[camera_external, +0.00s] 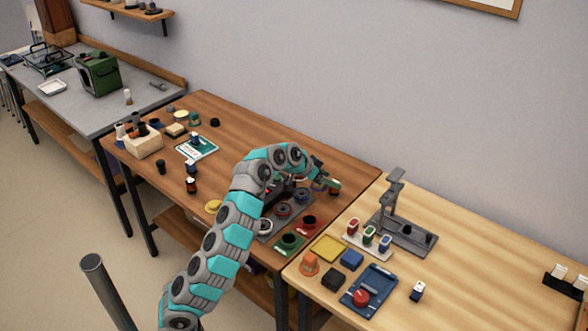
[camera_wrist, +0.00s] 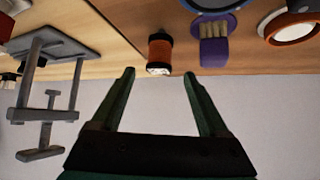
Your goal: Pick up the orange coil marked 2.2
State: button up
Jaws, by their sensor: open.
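An orange cylinder with dark bands and a pale end (camera_wrist: 159,48), which looks like the coil, stands on the brown table in the wrist view. No 2.2 marking is legible on it. In the external view a small dark and orange piece beside my gripper (camera_external: 334,187) seems to be the same thing. My gripper (camera_wrist: 159,75) is open, with its two green fingers apart. In the wrist picture the cylinder lies between the fingertips and just past them; I cannot tell how far. In the external view my gripper (camera_external: 323,176) is over the brown table's back right part.
A purple brush (camera_wrist: 214,50) and an orange-rimmed round thing (camera_wrist: 292,30) are near the cylinder. A grey stand (camera_external: 402,228) rises on the pale table. Red (camera_external: 306,226) and green (camera_external: 289,243) trays sit at the brown table's front right. Another orange object (camera_external: 309,264) is on the pale table.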

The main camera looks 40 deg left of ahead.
jog(key=shift+p+x, duration=0.4)
jog(key=shift+x, duration=2.95)
jog(key=shift+s+f, duration=0.15)
grip_shut()
